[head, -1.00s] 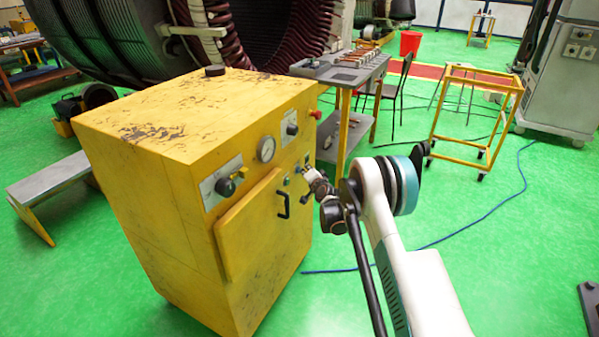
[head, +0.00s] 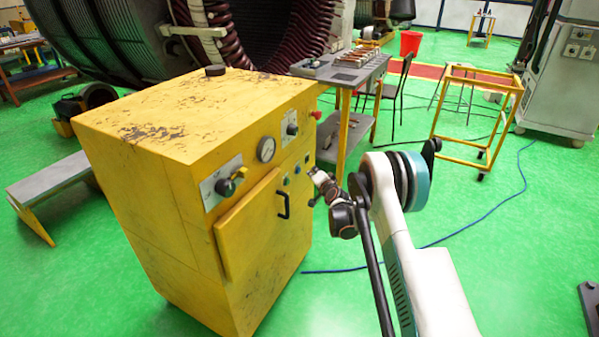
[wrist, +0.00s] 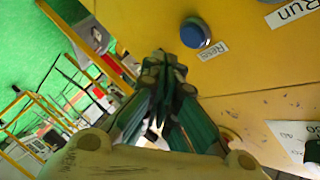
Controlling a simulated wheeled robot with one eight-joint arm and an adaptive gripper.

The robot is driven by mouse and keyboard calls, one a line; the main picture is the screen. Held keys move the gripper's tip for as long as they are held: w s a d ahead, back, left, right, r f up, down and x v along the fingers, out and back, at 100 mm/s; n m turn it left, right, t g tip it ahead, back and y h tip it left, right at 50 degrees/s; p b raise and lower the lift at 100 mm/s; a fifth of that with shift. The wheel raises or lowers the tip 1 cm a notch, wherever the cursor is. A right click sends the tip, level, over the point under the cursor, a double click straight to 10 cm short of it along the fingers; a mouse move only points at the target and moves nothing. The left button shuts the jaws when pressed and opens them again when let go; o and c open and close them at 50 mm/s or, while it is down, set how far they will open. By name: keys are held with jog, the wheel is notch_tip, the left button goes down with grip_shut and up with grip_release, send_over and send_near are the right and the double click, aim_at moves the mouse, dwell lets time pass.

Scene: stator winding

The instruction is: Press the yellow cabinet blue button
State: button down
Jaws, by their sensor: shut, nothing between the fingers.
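The yellow cabinet (head: 150,120) stands left of centre in the head view, with its control face towards my arm. Its blue button (wrist: 195,33) is round, in a dark ring, at the upper middle of the wrist view, with a label reading "Reset" beside it. In the head view my gripper (head: 313,173) is just right of the panel, apparently clear of the button.
A "Run" label (wrist: 292,12) is near the button. The cabinet also has a gauge (head: 266,149), a black door handle (head: 284,204) and a red knob (head: 317,115). A grey-topped table (head: 345,72) stands behind. Green floor is free right of the cabinet.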

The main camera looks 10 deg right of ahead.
jog(key=shift+s+d, duration=1)
jog(key=shift+d, duration=0.25)
jog(key=s+a+r+n+g, duration=0.2)
jog(key=s+r, duration=0.4)
jog(key=r, duration=0.6)
jog(key=s+a+r+n+g, duration=0.1)
jog(key=s+a+r+n, duration=0.1)
jog(key=s+r, duration=0.7)
jog(key=s+r+n+g, duration=0.25)
jog(key=s+r, duration=0.65)
jog(key=s, duration=0.6)
jog(key=s+d+f+n+g+h, duration=0.1)
jog(key=s+f, duration=0.1)
jog(key=s, duration=1.2)
jog(key=s+d+f+n+g+h, duration=0.1)
jog(key=s+f+n, duration=0.1)
jog(key=s, duration=1.3)
jog(key=shift+s+d+f+g+h, duration=0.15)
jog(key=shift+s+f+g+h, duration=0.05)
jog(key=shift+f+g+h, duration=0.15)
